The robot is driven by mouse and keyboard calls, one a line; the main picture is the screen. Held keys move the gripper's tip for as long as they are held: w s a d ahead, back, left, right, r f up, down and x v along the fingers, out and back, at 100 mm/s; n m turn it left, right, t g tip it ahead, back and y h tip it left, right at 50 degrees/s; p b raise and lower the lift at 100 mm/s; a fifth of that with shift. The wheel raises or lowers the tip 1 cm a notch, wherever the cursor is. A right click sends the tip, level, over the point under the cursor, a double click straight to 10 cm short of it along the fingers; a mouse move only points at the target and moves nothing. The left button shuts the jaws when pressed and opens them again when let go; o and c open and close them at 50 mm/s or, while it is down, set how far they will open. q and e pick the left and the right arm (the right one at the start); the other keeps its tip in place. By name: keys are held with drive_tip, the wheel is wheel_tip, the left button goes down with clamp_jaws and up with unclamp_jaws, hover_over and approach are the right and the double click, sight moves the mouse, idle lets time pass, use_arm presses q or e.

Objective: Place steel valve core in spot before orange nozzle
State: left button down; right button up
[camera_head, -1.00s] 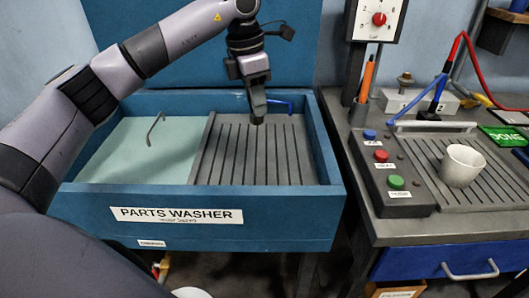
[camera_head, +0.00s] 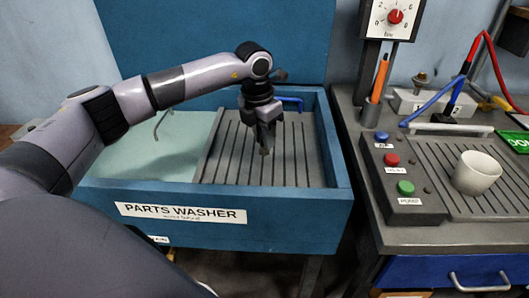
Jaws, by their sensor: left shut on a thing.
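My left gripper (camera_head: 265,146) points down over the slatted grey rack (camera_head: 234,150) in the blue parts washer. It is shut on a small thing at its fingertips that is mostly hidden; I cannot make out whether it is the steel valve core. A slim orange piece (camera_head: 380,78) stands upright in a dark holder at the back of the right bench; I cannot tell whether it is the orange nozzle. My right gripper is not in view.
The parts washer (camera_head: 270,208) has raised walls and a blue pipe (camera_head: 290,101) at the back. The right bench holds a button box (camera_head: 399,187), a white cup (camera_head: 477,173) on a slatted tray (camera_head: 440,155), a dial timer (camera_head: 391,17) and red and blue cables.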

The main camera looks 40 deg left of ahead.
sight(263, 147)
use_arm(q)
drive_tip(key=shift+f, duration=2.9)
drive_tip(key=shift+f, duration=0.1)
drive_tip(key=c, duration=1)
unclamp_jaws()
drive_tip(key=r, duration=0.4)
drive_tip(key=s+r, duration=0.1)
drive_tip(key=r, duration=0.7)
drive_tip(key=shift+s+a, duration=0.2)
drive_tip(key=shift+s, duration=0.2)
